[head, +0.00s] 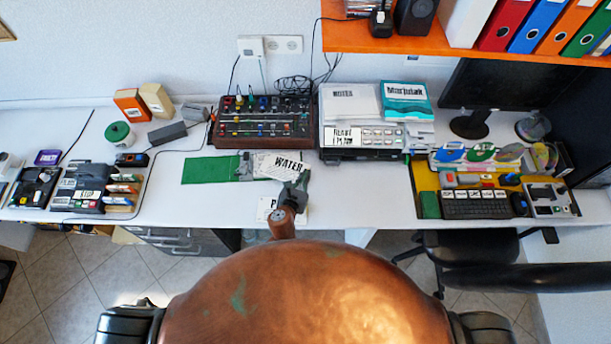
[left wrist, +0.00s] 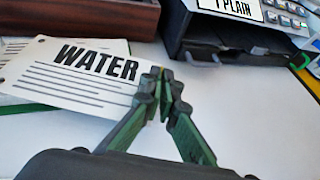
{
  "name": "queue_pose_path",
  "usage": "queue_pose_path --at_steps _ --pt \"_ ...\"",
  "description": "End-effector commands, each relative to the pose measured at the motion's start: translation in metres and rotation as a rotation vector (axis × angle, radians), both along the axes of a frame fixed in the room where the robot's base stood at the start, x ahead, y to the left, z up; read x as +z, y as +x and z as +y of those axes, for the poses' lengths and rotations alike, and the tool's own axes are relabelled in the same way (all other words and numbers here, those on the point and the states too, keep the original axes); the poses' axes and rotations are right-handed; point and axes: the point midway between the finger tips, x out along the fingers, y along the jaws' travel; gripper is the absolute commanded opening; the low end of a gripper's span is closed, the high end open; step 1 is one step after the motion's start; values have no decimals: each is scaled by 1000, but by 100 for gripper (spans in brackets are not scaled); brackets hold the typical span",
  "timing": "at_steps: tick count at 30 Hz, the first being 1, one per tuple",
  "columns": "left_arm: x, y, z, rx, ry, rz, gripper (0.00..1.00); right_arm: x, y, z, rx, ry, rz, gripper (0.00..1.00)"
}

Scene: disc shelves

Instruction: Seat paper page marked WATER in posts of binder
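The paper page marked WATER (head: 284,165) is white with black print. It also shows in the left wrist view (left wrist: 75,75), with punched holes at its left edge. My left gripper (head: 298,188) is at the page's right edge; in the left wrist view its green fingertips (left wrist: 160,82) are closed together at that edge, and the page seems pinched between them. The binder (head: 208,170) lies open on the desk with a green cover at left. The page's left part lies over or just above the binder's right side; I cannot tell whether it touches the posts. My right gripper is not in view.
Another white page marked P (head: 266,208) lies near the desk's front edge, partly hidden by my left arm. A mixer with wooden sides (head: 262,128) stands behind the binder, and a printer-like machine (head: 362,138) stands to its right. Bare desk (head: 385,190) lies right of my gripper.

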Motion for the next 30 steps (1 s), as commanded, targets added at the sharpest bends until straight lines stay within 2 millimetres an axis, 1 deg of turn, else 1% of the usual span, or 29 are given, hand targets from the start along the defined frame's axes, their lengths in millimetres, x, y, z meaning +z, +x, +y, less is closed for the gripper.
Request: queue_pose_path --at_steps 4,6,13,20,23,26,30 --pt "-4 0 0 0 1 1 0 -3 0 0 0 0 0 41" --pt "-3 0 0 0 0 1 6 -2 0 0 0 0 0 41" --pt "-3 0 0 0 0 0 22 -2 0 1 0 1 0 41" --pt "-3 0 0 0 0 0 22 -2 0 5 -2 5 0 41" --pt "1 0 0 0 -1 0 22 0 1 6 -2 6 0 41" --pt "5 -9 4 0 2 -1 22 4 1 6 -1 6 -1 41" --pt "16 -33 12 0 1 1 22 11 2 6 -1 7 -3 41"
